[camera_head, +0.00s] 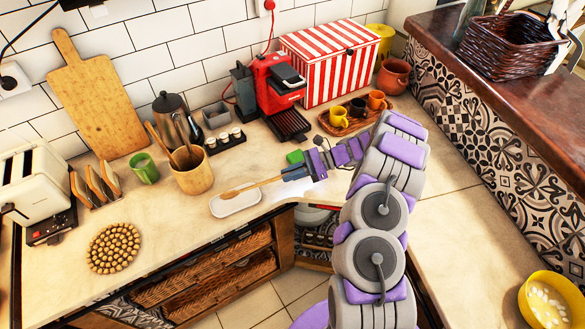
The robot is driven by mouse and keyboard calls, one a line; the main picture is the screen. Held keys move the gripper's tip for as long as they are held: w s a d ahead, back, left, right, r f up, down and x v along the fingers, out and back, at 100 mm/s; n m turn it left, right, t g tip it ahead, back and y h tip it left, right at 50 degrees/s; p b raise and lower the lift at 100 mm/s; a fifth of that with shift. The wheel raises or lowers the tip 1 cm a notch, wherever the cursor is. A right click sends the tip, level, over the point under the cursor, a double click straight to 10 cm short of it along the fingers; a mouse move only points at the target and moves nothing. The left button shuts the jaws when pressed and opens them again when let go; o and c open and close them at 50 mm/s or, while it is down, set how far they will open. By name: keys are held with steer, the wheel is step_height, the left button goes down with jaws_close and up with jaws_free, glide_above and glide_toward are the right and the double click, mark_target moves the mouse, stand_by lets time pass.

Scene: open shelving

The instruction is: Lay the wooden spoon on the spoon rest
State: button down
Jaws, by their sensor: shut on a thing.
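The wooden spoon (253,186) is held by its handle end in my gripper (293,173), which is shut on it. The spoon points left, and its bowl end is over the white spoon rest (236,204) near the counter's front edge. I cannot tell whether the bowl touches the rest or hovers just above it. My gripper is to the right of the rest, low over the counter.
A wooden utensil crock (194,178) with spoons stands left of the rest, and a green mug (145,169) farther left. A red coffee machine (275,85) and small jars (224,140) stand behind. A beaded trivet (114,248) lies front left. Counter between is clear.

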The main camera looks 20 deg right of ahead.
steer(key=shift+a+f, duration=0.4)
steer(key=shift+f, duration=0.05)
steer(key=shift+d, duration=0.15)
steer(key=c, duration=1.2)
jaws_free()
steer(key=shift+d, duration=0.3)
steer(key=shift+o, duration=0.6)
steer(key=shift+a, duration=0.25)
steer(key=p+v, duration=0.2)
steer(key=v, duration=1.5)
steer(key=shift+d+p, duration=0.2)
steer(key=shift+p, duration=0.1)
